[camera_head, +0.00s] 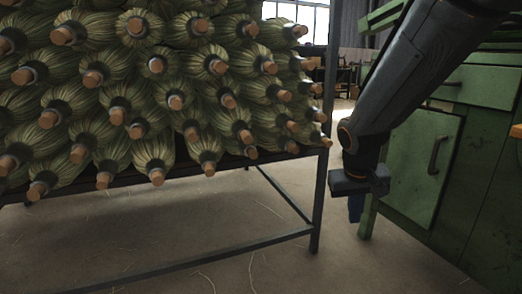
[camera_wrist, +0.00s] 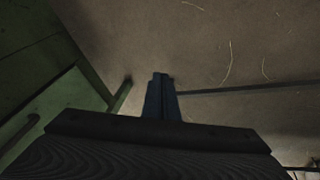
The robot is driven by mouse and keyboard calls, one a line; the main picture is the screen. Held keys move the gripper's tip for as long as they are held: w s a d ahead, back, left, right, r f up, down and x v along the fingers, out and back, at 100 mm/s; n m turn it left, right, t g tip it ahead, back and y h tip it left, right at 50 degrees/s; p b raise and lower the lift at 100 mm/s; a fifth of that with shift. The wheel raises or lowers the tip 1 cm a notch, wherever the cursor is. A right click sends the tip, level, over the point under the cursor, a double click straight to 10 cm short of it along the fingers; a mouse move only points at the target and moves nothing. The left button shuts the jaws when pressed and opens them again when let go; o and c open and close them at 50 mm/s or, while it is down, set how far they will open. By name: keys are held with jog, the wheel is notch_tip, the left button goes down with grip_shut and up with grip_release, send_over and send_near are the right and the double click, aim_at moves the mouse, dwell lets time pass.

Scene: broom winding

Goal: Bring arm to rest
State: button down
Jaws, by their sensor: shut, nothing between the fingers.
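My gripper (camera_head: 355,207) hangs pointing down at the end of my arm, on the right side of the head view. It is between the rack's right leg and the green cabinet, above the floor. Its fingers are together with nothing between them. In the wrist view my gripper (camera_wrist: 161,80) shows as a dark narrow shape over bare floor, with its fingers together. My arm comes down from the upper right in the head view.
A dark metal rack (camera_head: 318,200) holds a stack of many green bundles with wooden ends (camera_head: 130,105) on the left. A green cabinet (camera_head: 425,150) with handles stands close on the right. The floor (camera_head: 220,200) below is open with thin straw strands. A window (camera_head: 300,15) is behind.

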jog(key=s+a+f+y, duration=0.1)
jog(key=s+a+f, duration=0.15)
jog(key=s, duration=0.35)
jog(key=s+a+f+y, duration=0.1)
jog(key=s+a+f, duration=0.1)
jog(key=s+f, duration=0.35)
jog(key=s+a+r+n+g+y+p, duration=0.25)
jog(key=s+a+r+n+p, duration=0.65)
jog(key=s+a+r, duration=1.15)
jog(key=d+r+m+h+p, duration=0.1)
jog(key=d+r+m+p, duration=0.3)
jog(key=d+r+p, duration=0.6)
jog(key=d+r+m+h+p, duration=0.1)
jog(key=d+r+m+p, duration=0.3)
jog(key=d+r+p, duration=0.6)
notch_tip(320, 180, up, 8)
jog(key=g+p, duration=0.1)
jog(key=p, duration=1.7)
jog(key=shift+w+d, duration=0.15)
jog(key=shift+w, duration=0.25)
